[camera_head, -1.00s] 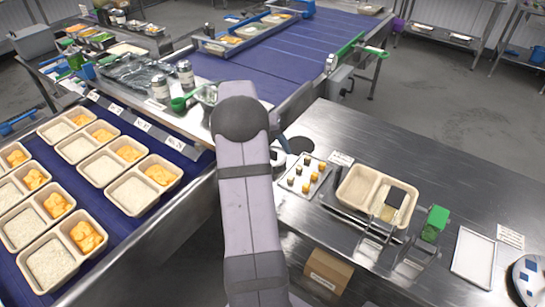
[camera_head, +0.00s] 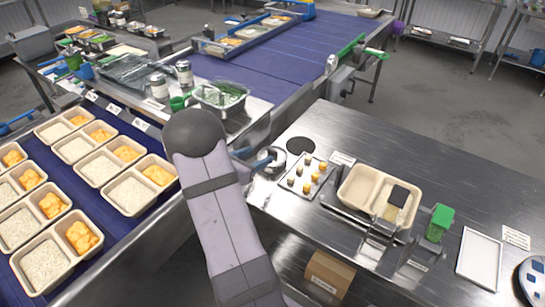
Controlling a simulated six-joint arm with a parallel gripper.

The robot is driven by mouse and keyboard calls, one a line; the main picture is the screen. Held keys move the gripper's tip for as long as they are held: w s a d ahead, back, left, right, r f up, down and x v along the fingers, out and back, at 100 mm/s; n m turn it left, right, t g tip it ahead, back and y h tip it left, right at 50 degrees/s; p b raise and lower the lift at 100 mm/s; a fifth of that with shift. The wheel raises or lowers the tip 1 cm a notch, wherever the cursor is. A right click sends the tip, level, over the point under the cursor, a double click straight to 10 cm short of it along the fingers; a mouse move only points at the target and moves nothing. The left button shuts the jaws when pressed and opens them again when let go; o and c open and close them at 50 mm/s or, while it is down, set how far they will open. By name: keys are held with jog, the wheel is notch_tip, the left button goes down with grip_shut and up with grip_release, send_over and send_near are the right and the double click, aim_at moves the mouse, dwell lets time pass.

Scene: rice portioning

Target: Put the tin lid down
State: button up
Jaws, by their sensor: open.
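My gripper (camera_head: 257,160) is mostly hidden behind my own arm; a blue-grey part of it shows at the left edge of the right-hand steel table. It looks open. A round silver piece (camera_head: 272,159) lies beside it and partly behind it; this may be the tin or its lid, and I cannot tell which. Whether the gripper touches it is unclear. A flat dark disc (camera_head: 300,145) lies on the table just right of and behind the silver piece.
A small tray (camera_head: 291,188) with several yellow and dark pieces stands close by. A two-compartment tray (camera_head: 345,199) sits in a metal holder to its right, near a green block (camera_head: 439,222). Several filled trays stand on the blue conveyor (camera_head: 152,214) at left.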

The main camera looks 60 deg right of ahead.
aim_at(272, 151)
jog(key=shift+p+x, duration=0.45)
jog(key=shift+x, duration=0.65)
jog(key=shift+s+d+f+p, duration=0.15)
jog(key=shift+s+d+p, duration=0.05)
jog(key=shift+d+p, duration=0.35)
jog(key=shift+p+x, duration=0.75)
jog(key=shift+x, duration=1.3)
jog(key=shift+s+f, duration=0.1)
jog(key=c, duration=1.3)
jog(key=shift+o, duration=0.2)
